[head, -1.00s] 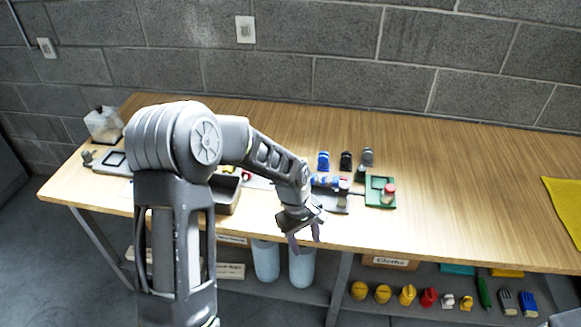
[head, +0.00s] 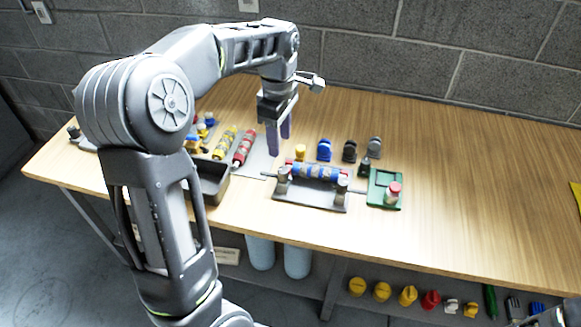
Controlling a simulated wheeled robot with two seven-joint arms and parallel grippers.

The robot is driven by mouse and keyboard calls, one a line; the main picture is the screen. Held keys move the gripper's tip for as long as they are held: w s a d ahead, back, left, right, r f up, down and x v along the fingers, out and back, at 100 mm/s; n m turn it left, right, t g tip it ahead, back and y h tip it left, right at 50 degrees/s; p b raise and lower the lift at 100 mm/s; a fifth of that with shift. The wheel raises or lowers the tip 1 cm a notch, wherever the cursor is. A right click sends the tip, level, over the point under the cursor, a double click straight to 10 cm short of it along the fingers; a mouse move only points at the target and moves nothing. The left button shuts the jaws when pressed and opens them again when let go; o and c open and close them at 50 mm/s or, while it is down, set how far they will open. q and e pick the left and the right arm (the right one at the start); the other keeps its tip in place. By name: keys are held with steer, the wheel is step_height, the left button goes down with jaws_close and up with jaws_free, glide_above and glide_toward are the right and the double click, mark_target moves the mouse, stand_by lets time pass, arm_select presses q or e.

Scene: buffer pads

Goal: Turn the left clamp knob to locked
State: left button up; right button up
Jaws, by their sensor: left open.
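A dark grey fixture (head: 310,200) sits near the front edge of the table. A blue patterned roller (head: 318,172) lies across it between two clamps with pale knobs. The left clamp knob (head: 283,173) is at the roller's left end, and the right clamp knob (head: 342,185) is at its right end. Whether either is locked is too small to tell. My left gripper (head: 279,134) is open and empty, fingers pointing down, above and behind the left clamp, apart from it. My right gripper does not show.
A green pad holder with a red-topped knob (head: 394,189) stands right of the fixture. Blue and grey stamp-like pieces (head: 324,150) stand behind it. A dark open bin (head: 212,184) and a red roller (head: 244,148) are to the left. The table's right side is clear.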

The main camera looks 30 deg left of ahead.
mark_target(283, 170)
arm_select(q)
steer(key=f+b, duration=0.1)
steer(key=w+f+b, duration=0.1)
steer(key=f, duration=0.1)
steer(key=shift+f, duration=0.25)
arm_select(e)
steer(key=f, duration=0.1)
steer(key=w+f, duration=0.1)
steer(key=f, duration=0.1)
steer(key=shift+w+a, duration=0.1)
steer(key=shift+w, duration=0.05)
arm_select(q)
steer(key=shift+r, duration=0.1)
steer(key=shift+f, duration=3.95)
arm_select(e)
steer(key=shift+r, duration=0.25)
arm_select(q)
steer(key=shift+c, duration=0.4)
jaws_close()
